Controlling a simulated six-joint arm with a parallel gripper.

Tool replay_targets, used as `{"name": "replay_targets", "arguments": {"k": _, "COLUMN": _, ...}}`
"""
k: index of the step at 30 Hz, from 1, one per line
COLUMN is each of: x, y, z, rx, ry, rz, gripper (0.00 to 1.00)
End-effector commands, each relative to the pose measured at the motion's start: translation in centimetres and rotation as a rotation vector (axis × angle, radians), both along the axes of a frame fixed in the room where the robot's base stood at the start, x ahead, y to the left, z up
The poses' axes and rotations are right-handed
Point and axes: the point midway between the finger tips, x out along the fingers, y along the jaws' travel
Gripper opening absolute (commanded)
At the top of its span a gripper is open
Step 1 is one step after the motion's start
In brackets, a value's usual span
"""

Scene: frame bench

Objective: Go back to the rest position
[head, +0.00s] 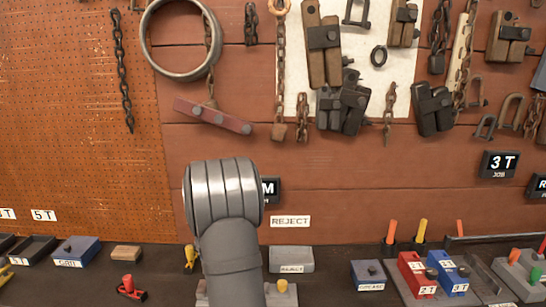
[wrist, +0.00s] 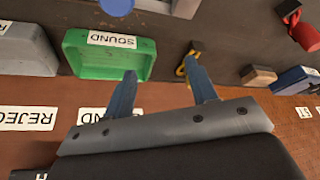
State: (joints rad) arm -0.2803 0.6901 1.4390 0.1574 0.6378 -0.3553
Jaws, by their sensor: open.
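My gripper (wrist: 161,72) shows in the wrist view with its two blue fingers spread apart. Nothing is between them. The left finger overlaps the near edge of a green tray labelled SOUND (wrist: 76,56); I cannot tell how far apart they are in depth. The right finger is in front of a small yellow and black item (wrist: 181,70). In the head view my grey arm stands up at the lower middle and hides the gripper and the green tray.
A grey REJECT bin (head: 292,259) stands right of my arm, a blue bin (head: 75,252) to the left. Red (head: 412,272) and blue (head: 447,275) blocks stand at the right. Chains, a ring (head: 147,48) and clamps hang on the wall. The bench between the REJECT and GREASE bins is clear.

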Motion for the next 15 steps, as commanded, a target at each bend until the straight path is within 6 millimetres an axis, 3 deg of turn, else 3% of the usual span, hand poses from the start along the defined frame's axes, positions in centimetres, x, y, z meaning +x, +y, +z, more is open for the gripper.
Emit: {"name": "replay_targets", "arguments": {"k": 15, "x": 0.9, "y": 4.3, "z": 0.1, "rx": 0.001, "ry": -0.002, "rz": -0.185, "gripper": 0.52}}
